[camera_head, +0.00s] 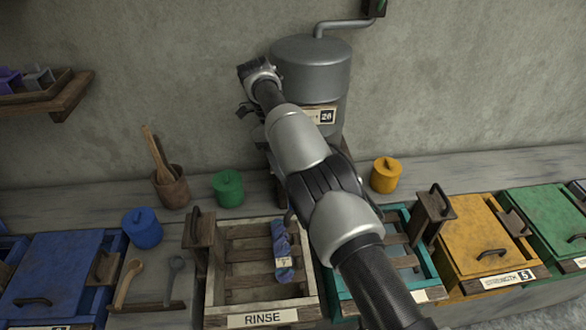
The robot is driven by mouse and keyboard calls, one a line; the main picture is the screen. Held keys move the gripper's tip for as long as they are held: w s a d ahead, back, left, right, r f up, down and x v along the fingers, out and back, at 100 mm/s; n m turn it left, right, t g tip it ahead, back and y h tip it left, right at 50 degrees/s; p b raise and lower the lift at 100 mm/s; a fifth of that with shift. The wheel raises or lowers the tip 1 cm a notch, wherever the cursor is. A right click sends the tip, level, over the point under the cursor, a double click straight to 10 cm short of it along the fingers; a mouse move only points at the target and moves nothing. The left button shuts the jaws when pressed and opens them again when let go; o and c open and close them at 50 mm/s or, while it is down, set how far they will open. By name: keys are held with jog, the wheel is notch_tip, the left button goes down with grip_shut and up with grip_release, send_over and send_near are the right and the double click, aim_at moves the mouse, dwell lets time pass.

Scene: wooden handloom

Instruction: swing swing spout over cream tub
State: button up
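The cream tub (212,286) is a pale wooden crate with a slatted floor and a "RINSE" label, at the lower middle. A blue yarn skein (281,245) with a tag lies in it. A grey metal tank (312,65) with a "26" label stands behind, against the wall. I cannot make out the swing spout; my arm covers the area below the tank and the tub's right side. My gripper (246,100) is at the tank's left side, high above and behind the cream tub. Its fingers are small and dark, so I cannot tell whether they are open or touching anything.
A teal tub (428,268) adjoins the cream one, partly behind my arm. Yellow (475,235) and green (545,222) lidded tubs stand right, a blue one (55,265) left. Small green (228,188), yellow (385,175) and blue (142,228) pots and a utensil cup (171,187) stand nearby.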

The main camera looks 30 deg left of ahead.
jog(key=shift+f, duration=0.1)
jog(key=c, duration=0.4)
jog(key=shift+w+d, duration=0.15)
jog(key=shift+w, duration=0.15)
jog(key=c, duration=0.3)
jog(key=shift+w+d+g+y+b, duration=0.15)
jog(key=shift+w+d+y+b, duration=0.2)
jog(key=shift+w, duration=0.2)
jog(key=shift+w+d+g+y+b, duration=0.15)
jog(key=shift+w+d+y+b, duration=0.15)
jog(key=shift+w, duration=0.25)
grip_shut()
jog(key=s+d+y+b, duration=0.35)
jog(key=d+y, duration=0.25)
jog(key=d, duration=0.3)
jog(key=a+f, duration=0.7)
jog(key=f, duration=0.2)
jog(key=shift+w, duration=0.35)
